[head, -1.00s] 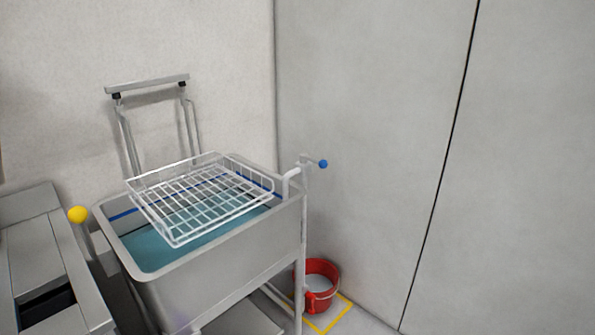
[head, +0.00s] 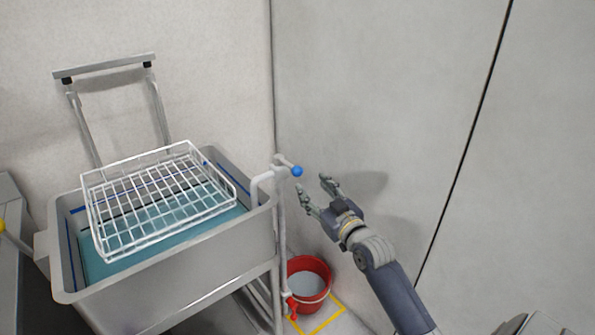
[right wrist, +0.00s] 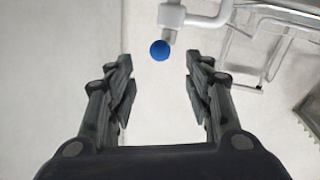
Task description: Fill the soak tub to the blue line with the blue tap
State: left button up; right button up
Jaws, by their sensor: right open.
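The blue tap knob (head: 297,171) sits on a white pipe at the right corner of the soak tub (head: 170,268). The grey tub holds teal water, and a blue line (head: 72,240) runs along its inner wall above the water surface. My right gripper (head: 315,184) is open and empty, just right of and a little below the knob in the head view. In the right wrist view the blue knob (right wrist: 160,50) lies ahead, between and beyond the open fingertips (right wrist: 157,62). My left gripper is not in view.
A white wire basket (head: 150,205) hangs over the tub on a frame with a top bar (head: 105,66). A red bucket (head: 309,270) stands on the floor by a yellow-marked square (head: 325,318). Grey wall panels stand close behind my right arm.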

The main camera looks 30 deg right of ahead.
aim_at(300, 174)
jog(key=w, duration=0.6)
jog(key=w+d+p, duration=0.1)
jog(key=w, duration=0.3)
jog(key=shift+w+d+f, duration=0.1)
grip_shut()
